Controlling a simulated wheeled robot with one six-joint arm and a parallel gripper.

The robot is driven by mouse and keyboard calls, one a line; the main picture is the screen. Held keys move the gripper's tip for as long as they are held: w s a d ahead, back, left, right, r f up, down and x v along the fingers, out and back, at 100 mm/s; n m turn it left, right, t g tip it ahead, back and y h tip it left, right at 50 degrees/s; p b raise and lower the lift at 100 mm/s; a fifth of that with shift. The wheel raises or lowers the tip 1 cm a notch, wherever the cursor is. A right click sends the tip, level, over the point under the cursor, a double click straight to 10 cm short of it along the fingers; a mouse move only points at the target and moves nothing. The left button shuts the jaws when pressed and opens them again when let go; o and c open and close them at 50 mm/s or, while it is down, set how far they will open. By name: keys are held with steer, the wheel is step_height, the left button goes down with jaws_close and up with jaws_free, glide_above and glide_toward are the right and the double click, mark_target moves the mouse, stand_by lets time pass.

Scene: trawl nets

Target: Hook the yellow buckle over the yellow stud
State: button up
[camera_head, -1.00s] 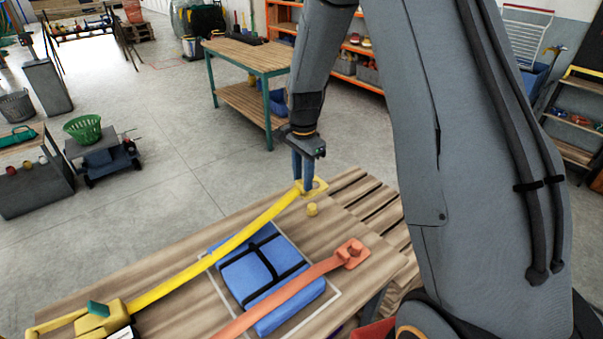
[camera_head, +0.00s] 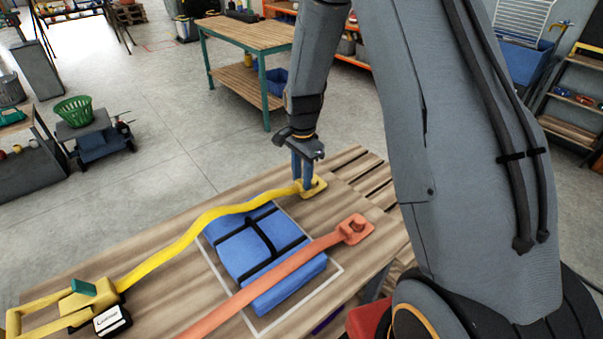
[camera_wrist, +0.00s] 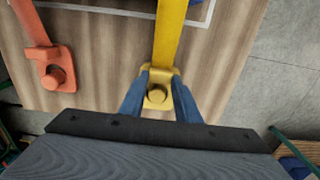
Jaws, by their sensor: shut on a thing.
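The yellow buckle (camera_head: 317,190) is at the end of the yellow strap (camera_head: 190,235), low at the far right part of the wooden table. My gripper (camera_head: 303,178) points down with its blue fingers shut on the buckle. In the wrist view the fingers sit on either side of the buckle (camera_wrist: 160,72). The round yellow stud (camera_wrist: 156,97) shows inside the buckle's opening, so the buckle lies around it. I cannot tell whether the buckle is fully down on the board. In the head view the stud is not clearly separable from the buckle.
A coral strap (camera_head: 270,285) with its buckle (camera_head: 356,228) around a coral stud runs alongside. A yellow ratchet (camera_head: 92,295) with a green lever holds the yellow strap's near end.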

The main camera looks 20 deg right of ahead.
steer(key=shift+f, duration=0.2)
steer(key=o, duration=1.2)
steer(key=shift+r, duration=0.1)
